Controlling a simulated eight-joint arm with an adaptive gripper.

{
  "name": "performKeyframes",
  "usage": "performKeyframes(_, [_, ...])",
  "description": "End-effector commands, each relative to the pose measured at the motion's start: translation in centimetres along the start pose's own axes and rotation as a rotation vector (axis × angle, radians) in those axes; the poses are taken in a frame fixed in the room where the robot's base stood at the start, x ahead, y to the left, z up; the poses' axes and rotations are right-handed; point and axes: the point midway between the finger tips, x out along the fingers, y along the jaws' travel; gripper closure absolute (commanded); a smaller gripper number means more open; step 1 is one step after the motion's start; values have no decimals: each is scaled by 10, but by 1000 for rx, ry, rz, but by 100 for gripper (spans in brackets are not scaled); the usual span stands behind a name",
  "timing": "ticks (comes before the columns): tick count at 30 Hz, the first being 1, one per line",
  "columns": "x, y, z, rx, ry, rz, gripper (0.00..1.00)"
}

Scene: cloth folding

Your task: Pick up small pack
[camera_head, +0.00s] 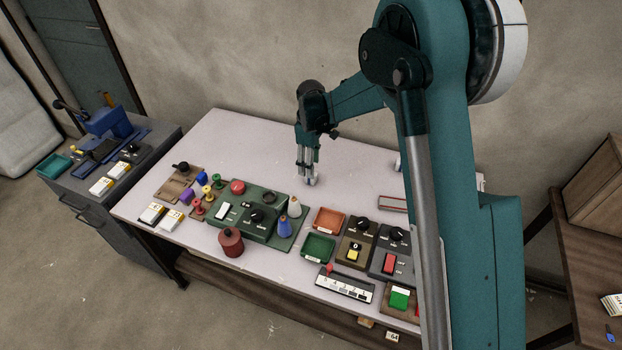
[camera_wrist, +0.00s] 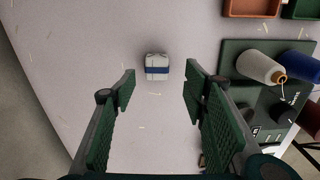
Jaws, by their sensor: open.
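The small pack (camera_wrist: 157,61) is a whitish block with a blue band around it. It lies on the pale table top, near the upper middle of the wrist view. In the head view, a white and blue bit (camera_head: 398,164) at the edge of my arm seems to be the same pack, mostly hidden. My gripper (camera_wrist: 160,80) is open and empty, its two green ridged fingers on either side of the pack's line in the picture. The pack is beyond the fingertips and apart from them. In the head view my gripper (camera_head: 309,182) points down over the clear rear part of the table.
An orange tray (camera_head: 329,209) and a green tray (camera_head: 319,258) sit nearer the front. A green board (camera_head: 284,243) with a white cone (camera_head: 295,208) and a blue cone (camera_head: 283,231) stands to their left. Several control boxes line the front right. The table around the pack is clear.

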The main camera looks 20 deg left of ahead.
Motion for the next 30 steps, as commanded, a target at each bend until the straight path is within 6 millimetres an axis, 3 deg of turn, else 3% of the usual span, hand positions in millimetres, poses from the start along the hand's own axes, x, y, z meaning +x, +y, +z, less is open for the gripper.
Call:
performKeyframes(6, [16, 1, 0, 0, 0, 0, 56])
performKeyframes(20, [22, 1, 0, 0, 0, 0, 56])
performKeyframes(30, [57, 6, -2, 0, 0, 0, 56])
